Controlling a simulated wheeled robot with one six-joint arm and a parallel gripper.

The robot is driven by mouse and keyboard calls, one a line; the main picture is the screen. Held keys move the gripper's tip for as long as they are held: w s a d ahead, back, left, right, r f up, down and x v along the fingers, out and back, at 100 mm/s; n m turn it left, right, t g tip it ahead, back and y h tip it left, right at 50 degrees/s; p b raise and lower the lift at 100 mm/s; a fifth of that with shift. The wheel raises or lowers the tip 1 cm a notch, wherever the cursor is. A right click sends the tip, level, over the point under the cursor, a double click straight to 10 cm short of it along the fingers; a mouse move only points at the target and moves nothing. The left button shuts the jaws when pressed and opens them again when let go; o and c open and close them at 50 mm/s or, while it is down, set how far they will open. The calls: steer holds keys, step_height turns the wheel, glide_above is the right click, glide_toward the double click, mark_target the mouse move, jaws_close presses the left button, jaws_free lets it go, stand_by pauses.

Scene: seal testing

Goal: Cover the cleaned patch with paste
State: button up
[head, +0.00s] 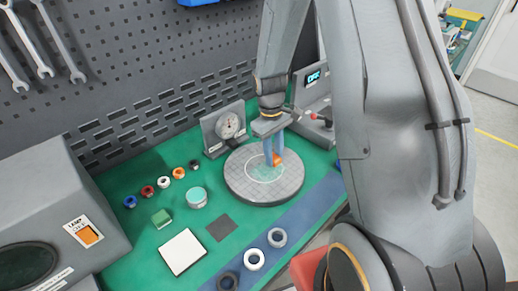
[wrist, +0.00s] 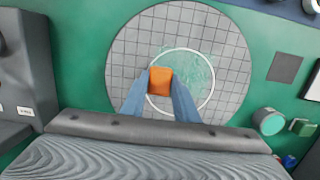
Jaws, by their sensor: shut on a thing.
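My gripper (head: 272,158) has blue fingers and is shut on a small orange block-like tool (wrist: 160,80), seen between the fingertips in the wrist view. The tool's lower end is hidden, so I cannot tell whether it touches the plate. Below it is a round grey gridded plate (head: 287,190) with a white ring (wrist: 207,104) marked on it. A pale teal, streaky film of paste (wrist: 195,72) lies inside the ring, mostly to the right of the tool in the wrist view. A teal-topped jar (head: 197,196) stands left of the plate in the head view.
A dial gauge (head: 229,126) on a grey stand is behind the plate. A green block (head: 161,218), a white pad (head: 183,252), a dark square (head: 221,228) and several small rings lie on the green mat. A grey machine (head: 50,220) stands at left.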

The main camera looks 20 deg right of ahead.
mark_target(278, 156)
steer(key=shift+w+d, duration=0.3)
steer(key=shift+d, duration=0.45)
step_height(278, 156, up, 3)
steer(key=shift+r+p, duration=0.2)
steer(key=shift+p, duration=0.9)
steer(key=shift+r+p, duration=1.8)
steer(key=shift+r, duration=0.65)
